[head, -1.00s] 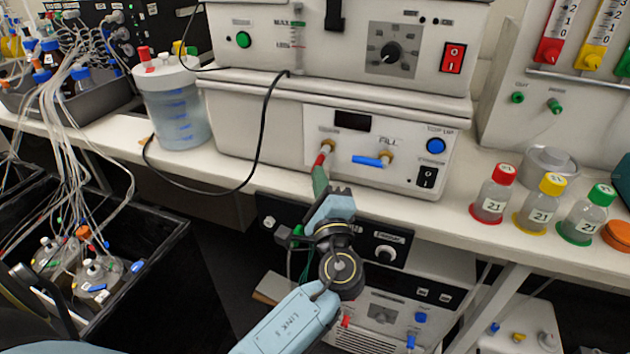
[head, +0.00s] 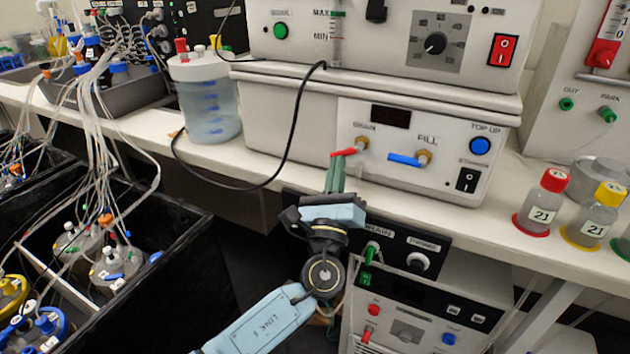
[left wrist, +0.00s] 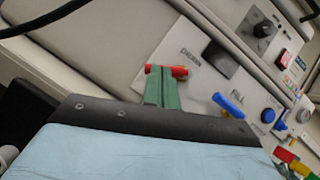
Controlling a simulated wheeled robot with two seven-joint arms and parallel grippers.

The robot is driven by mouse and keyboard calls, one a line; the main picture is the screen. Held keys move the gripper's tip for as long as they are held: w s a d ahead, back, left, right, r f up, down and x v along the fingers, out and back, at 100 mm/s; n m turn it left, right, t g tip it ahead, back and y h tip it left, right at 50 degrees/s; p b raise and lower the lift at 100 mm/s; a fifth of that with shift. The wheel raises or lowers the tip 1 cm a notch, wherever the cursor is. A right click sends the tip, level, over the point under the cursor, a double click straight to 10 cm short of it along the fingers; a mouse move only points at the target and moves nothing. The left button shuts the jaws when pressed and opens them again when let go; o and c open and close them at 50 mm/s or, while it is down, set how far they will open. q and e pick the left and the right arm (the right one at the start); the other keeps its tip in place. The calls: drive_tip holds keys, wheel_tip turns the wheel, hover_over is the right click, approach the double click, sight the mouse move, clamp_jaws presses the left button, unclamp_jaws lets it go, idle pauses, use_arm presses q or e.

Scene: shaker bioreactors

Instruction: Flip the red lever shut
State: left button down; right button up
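The red lever (head: 344,153) sits at the brass drain valve (head: 361,143) on the white unit's front panel. It lies roughly level, pointing left from the valve. My left gripper (head: 338,162) is at the lever's outer part, its narrow green fingers close together. In the left wrist view the fingertips (left wrist: 160,76) overlap the red lever (left wrist: 179,72), with red showing on both sides of them. They look in contact; I see no clear grip around it. My right gripper is not in view.
A blue lever (head: 404,160) on the fill valve lies level just right. A black cable (head: 297,112) hangs left of the panel. Capped bottles (head: 543,204) stand on the shelf at right. A lidded container (head: 208,110) stands at left. A lower unit (head: 420,300) is below.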

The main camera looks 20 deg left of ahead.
use_arm(q)
drive_tip(key=m, duration=0.1)
drive_tip(key=m+h, duration=0.2)
drive_tip(key=shift+a+r+t, duration=0.25)
drive_tip(key=shift+t, duration=0.15)
drive_tip(key=m+h, duration=0.2)
drive_tip(key=m, duration=0.1)
drive_tip(key=shift+a+r+h+b, duration=0.15)
drive_tip(key=shift+r+h+b, duration=0.1)
drive_tip(key=shift+h+b, duration=0.05)
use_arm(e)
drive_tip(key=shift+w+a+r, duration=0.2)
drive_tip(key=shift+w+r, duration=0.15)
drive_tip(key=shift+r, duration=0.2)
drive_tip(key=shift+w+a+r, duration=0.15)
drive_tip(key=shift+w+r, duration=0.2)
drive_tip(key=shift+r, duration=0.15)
use_arm(q)
drive_tip(key=shift+f, duration=0.1)
